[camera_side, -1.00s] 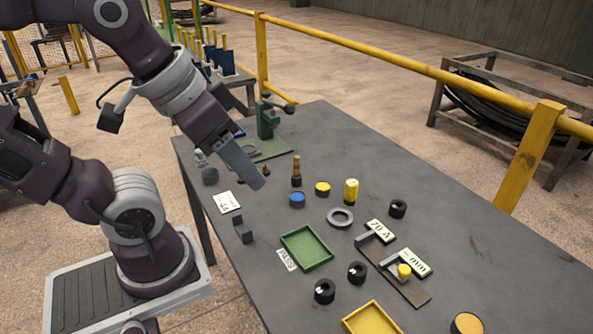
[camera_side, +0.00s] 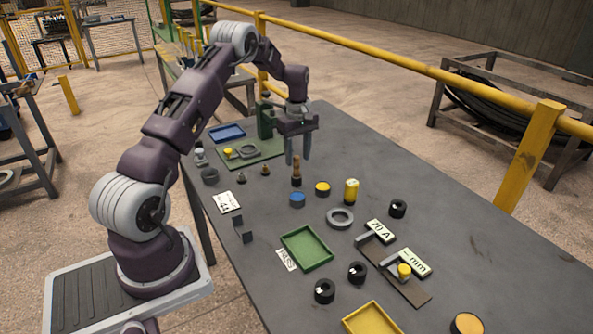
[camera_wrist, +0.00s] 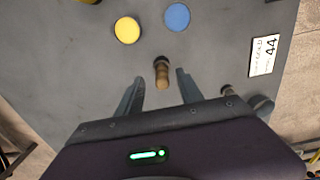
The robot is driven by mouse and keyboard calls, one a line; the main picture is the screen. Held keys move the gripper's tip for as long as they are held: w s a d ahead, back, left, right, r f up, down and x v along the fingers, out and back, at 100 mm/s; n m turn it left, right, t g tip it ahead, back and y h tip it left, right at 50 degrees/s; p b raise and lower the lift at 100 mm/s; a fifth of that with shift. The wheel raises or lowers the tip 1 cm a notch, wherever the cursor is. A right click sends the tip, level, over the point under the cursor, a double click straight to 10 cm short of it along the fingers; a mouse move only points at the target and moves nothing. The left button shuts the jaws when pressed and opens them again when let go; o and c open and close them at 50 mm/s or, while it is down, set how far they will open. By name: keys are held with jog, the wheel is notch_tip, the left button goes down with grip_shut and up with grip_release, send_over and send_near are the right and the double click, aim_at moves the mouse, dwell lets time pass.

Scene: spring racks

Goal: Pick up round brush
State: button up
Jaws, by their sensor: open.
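The round brush (camera_side: 297,173) stands upright on the grey table, with a tan wooden handle on top and a dark lower end. My gripper (camera_side: 298,161) is open and points down at the brush, its two fingers apart. In the side view the handle's top shows between the fingertips. In the wrist view the brush (camera_wrist: 162,74) lies between the fingertips of my gripper (camera_wrist: 160,77), with a gap on each side. Neither finger visibly touches it, and the exact height over it is hard to tell.
A blue disc (camera_side: 297,199) and a yellow disc (camera_side: 322,188) stand close to the brush. A yellow cylinder (camera_side: 351,191) and a grey ring (camera_side: 340,218) are to the right. A green press (camera_side: 266,119) stands behind left. A green tray (camera_side: 305,249) lies in front.

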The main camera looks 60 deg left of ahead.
aim_at(296, 176)
notch_tip(296, 176, down, 5)
jog(key=shift+s+a+r, duration=0.15)
jog(key=shift+r, duration=0.05)
jog(key=shift+c, duration=0.4)
grip_shut()
jog(key=shift+r, duration=0.1)
notch_tip(296, 176, up, 10)
